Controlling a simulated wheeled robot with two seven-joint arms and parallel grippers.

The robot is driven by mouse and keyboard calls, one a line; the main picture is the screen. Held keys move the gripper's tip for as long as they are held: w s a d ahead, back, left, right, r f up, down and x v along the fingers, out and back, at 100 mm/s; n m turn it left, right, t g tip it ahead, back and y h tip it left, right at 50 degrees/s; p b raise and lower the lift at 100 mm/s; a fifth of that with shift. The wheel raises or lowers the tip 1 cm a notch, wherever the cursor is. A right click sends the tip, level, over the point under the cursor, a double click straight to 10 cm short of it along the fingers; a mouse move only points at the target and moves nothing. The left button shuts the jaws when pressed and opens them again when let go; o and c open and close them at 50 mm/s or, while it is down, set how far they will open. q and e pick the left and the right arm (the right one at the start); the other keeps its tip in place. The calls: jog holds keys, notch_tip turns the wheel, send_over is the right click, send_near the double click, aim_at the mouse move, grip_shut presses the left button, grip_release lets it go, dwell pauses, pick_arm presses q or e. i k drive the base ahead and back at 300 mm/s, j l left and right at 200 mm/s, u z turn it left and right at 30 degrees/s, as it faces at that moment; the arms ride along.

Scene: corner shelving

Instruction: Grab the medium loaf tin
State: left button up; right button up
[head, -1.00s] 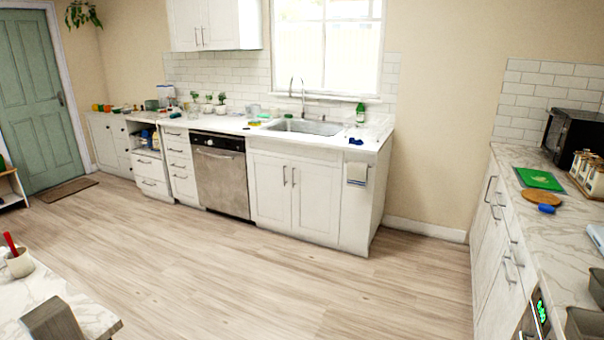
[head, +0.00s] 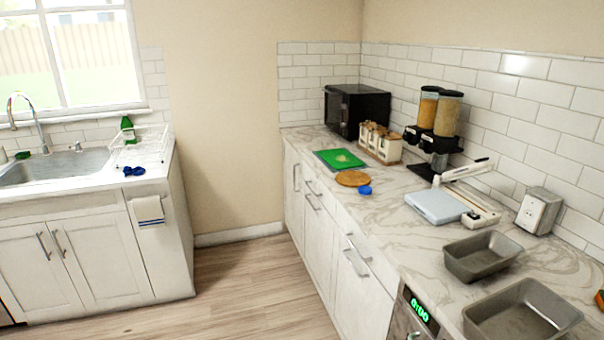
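Two grey metal tins rest on the right marble counter in the head view. The farther, smaller-looking one is a loaf tin (head: 482,256). The nearer one (head: 523,314) is larger and wider, close to the bottom edge of the picture. Both are upright, apart from each other, and look empty. I cannot tell for sure which of them is the medium one. Neither of my grippers shows in the view.
On the marble counter (head: 395,228) stand a black microwave (head: 357,109), a cereal dispenser (head: 434,125), a white slicer-like device (head: 437,205) and a white box (head: 539,211). A green board (head: 339,159) lies farther back. Open floor (head: 255,285) lies left of the counter.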

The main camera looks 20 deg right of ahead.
aim_at(471, 259)
jog(key=i+l+z, duration=0.1)
jog(key=i+z, duration=0.8)
jog(key=i+j+z, duration=0.2)
jog(key=z, duration=0.25)
jog(key=i+j+z, duration=0.4)
jog(key=i+z, duration=0.4)
jog(key=i, duration=0.15)
